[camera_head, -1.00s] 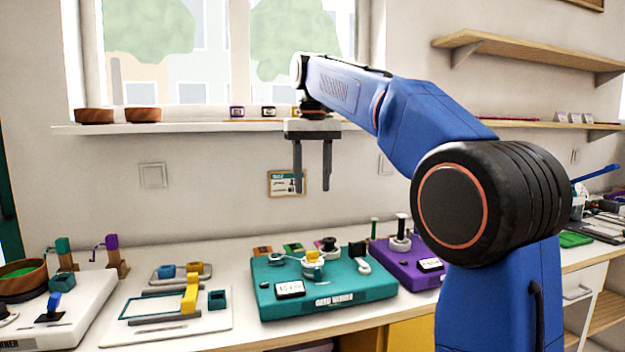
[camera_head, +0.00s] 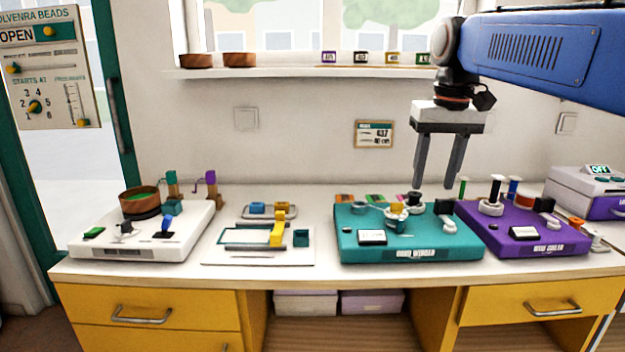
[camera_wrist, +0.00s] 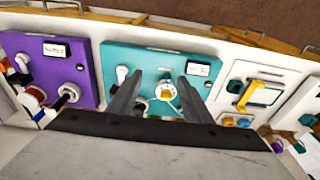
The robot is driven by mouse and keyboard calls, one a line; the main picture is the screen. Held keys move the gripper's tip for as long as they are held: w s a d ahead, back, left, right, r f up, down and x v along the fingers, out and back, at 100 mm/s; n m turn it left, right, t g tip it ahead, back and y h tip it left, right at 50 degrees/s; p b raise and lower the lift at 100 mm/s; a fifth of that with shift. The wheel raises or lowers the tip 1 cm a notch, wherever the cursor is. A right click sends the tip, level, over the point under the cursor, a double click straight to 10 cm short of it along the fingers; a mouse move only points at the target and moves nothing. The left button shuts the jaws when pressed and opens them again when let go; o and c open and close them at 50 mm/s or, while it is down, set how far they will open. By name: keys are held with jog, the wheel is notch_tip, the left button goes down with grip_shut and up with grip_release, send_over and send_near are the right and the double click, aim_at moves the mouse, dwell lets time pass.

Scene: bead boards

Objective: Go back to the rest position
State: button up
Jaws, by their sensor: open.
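My gripper (camera_head: 437,164) hangs at the upper right in the head view, fingers pointing down and apart, with nothing between them. It is above the back part of the teal board (camera_head: 352,252), clear of it. In the wrist view my gripper (camera_wrist: 158,98) shows two dark fingers spread apart over the teal board (camera_wrist: 125,62), which carries a white dial with a yellow centre. The purple board (camera_head: 483,236) is right of the teal one and shows at the left in the wrist view (camera_wrist: 75,88).
A white board (camera_head: 95,235) with a wooden bowl (camera_head: 140,200) and a pale tray board (camera_head: 215,252) stand at the left. A windowsill (camera_head: 300,73) with bowls and small labelled boxes runs behind. Yellow drawers (camera_head: 160,300) are below the worktop (camera_head: 330,276). The air above the left boards is free.

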jog(key=s+d+f+t, duration=0.1)
jog(key=s+f, duration=1)
jog(key=f, duration=0.2)
jog(key=s+d+f+t, duration=0.2)
jog(key=s+f, duration=0.9)
jog(key=f, duration=0.3)
jog(key=shift+s+d, duration=0.2)
jog(key=shift+d, duration=0.05)
